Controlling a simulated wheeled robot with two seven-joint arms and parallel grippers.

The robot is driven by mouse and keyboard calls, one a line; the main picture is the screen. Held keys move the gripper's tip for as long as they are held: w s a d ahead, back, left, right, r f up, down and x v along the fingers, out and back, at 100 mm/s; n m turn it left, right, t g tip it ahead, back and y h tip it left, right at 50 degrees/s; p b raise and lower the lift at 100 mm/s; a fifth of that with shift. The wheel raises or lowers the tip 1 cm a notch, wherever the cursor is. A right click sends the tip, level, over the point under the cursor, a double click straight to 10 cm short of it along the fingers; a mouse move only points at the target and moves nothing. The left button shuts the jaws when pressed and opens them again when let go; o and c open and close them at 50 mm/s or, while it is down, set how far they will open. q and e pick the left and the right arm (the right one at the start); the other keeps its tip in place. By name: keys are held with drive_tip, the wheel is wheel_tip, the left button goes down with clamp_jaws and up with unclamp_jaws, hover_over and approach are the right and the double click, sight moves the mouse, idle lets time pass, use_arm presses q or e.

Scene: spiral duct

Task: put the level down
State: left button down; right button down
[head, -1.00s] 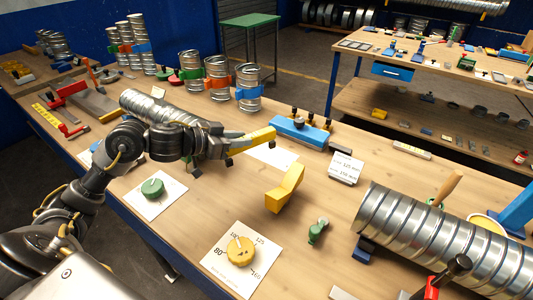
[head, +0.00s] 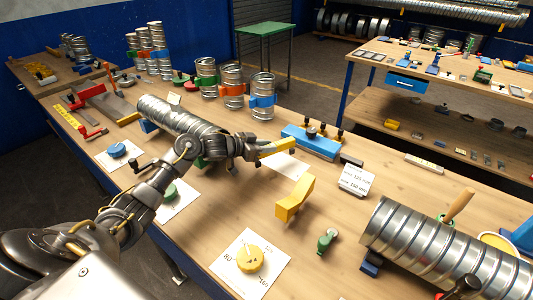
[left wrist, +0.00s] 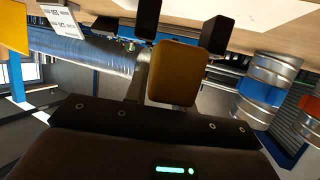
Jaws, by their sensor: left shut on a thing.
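The level (head: 276,147) is a yellow bar in my left gripper (head: 255,150), in the head view. The gripper is shut on it and holds it above the workbench (head: 215,215), near a white sheet (head: 287,166). In the left wrist view the level's yellow end (left wrist: 174,72) shows between the two dark fingers (left wrist: 180,35). Much of the level is hidden by the gripper. My right gripper is not in view.
A blue block with black knobs (head: 312,142) stands just behind the level. A yellow angled block (head: 294,198) stands in front. A large spiral duct (head: 440,250) lies at right. Banded duct pieces (head: 232,86) stand at the back. Bare wood lies around the yellow block.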

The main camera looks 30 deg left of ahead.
use_arm(q)
drive_tip(key=shift+w+f, duration=0.2)
wheel_tip(320, 180, down, 2)
drive_tip(key=shift+f+p, duration=0.1)
drive_tip(key=shift+p, duration=0.5)
drive_tip(key=shift+f, duration=0.4)
drive_tip(key=c, duration=1.2)
unclamp_jaws()
drive_tip(key=shift+s+f, duration=0.1)
drive_tip(key=shift+f, duration=0.1)
drive_tip(key=shift+o, duration=0.2)
